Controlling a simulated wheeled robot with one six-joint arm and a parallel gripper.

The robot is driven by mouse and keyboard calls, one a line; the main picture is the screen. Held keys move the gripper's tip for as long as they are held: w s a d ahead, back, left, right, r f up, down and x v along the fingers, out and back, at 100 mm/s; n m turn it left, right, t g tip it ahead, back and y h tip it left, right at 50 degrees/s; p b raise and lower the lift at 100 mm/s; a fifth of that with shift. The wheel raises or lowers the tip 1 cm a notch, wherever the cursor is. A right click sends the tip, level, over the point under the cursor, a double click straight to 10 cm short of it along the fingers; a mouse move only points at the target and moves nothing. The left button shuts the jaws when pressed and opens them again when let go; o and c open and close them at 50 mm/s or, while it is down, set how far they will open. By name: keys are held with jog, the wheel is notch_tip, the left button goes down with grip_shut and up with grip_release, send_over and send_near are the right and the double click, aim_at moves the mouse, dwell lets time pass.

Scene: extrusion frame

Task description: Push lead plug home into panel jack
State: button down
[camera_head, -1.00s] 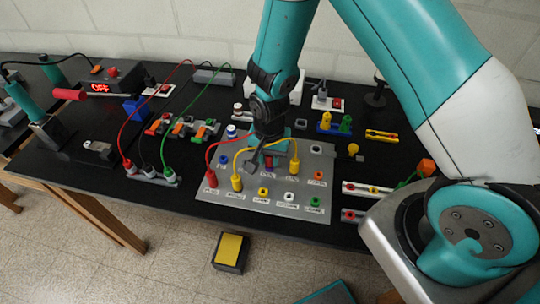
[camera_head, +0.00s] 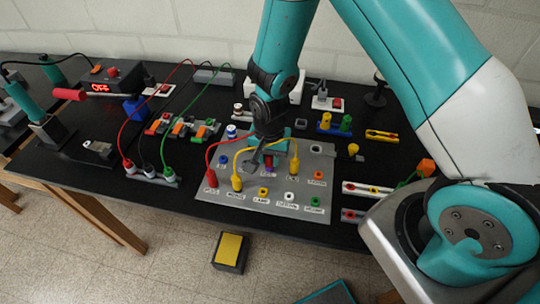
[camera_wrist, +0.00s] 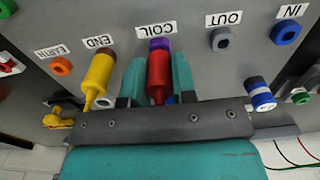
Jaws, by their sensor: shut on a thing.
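My gripper (camera_wrist: 157,74) is shut on a red lead plug (camera_wrist: 160,82), with one teal finger on each side of it. The plug's front end is at the purple jack (camera_wrist: 160,45) under the COIL label on the grey panel (camera_wrist: 197,65). I cannot tell whether any gap is left between plug and jack. In the head view my gripper (camera_head: 268,158) is over the upper middle of the panel (camera_head: 215,196) and hides most of the held plug. A red lead (camera_head: 220,145) runs from the gripper to another red plug (camera_head: 211,179) at the panel's left.
A yellow plug (camera_wrist: 97,78) stands in the brown END jack, close beside my gripper; its lead arcs past the gripper to another yellow plug (camera_head: 237,182). The grey OUT jack (camera_wrist: 221,40) is free. A blue-and-white part (camera_wrist: 260,94) is near the gripper's other side.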

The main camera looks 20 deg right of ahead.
jog(key=shift+f+b, duration=0.35)
jog(key=shift+f, duration=0.1)
jog(key=c, duration=0.8)
grip_release()
jog(key=shift+c, duration=0.2)
notch_tip(320, 180, up, 18)
jog(key=b, duration=0.2)
jog(key=shift+f+b, duration=0.25)
jog(key=shift+b, duration=0.05)
jog(key=s+a+r+n+y, duration=0.2)
jog(key=s+r+n, duration=0.3)
jog(key=s+n, duration=0.2)
jog(key=s+a+r+n+y, duration=0.2)
jog(key=s+r+n, duration=0.2)
jog(key=s+n, duration=0.3)
jog(key=s, duration=0.4)
jog(key=shift+s+a+r, duration=0.25)
jog(key=shift+s+r, duration=0.05)
jog(key=shift+r, duration=0.05)
